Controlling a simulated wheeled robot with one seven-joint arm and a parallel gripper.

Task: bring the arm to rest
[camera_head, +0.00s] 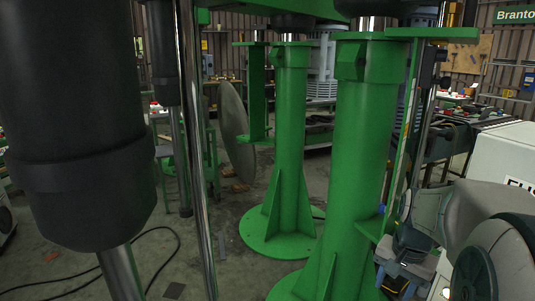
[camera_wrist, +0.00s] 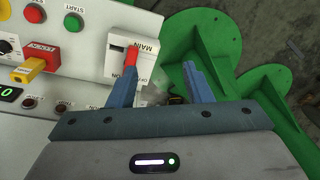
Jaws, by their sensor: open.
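My gripper (camera_wrist: 160,68) is open in the wrist view, its two blue-grey fingers apart with nothing seen held between them. The left fingertip overlaps the lower end of a red switch lever (camera_wrist: 131,54) on a white control panel (camera_wrist: 83,68). I cannot tell whether they touch. The lever sits in a white plate (camera_wrist: 118,46) marked MAIN. In the head view my arm is folded at the lower right, beside the white cabinet (camera_head: 500,152), and the panel's face is hidden.
The panel also carries a green START button (camera_wrist: 73,22), a red button (camera_wrist: 34,14) and a yellow knob (camera_wrist: 28,71). Green columns (camera_head: 350,170) with flanged bases stand close to my arm. A large black cylinder (camera_head: 75,120) is at the left. A dark cable (camera_head: 165,250) lies on the floor.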

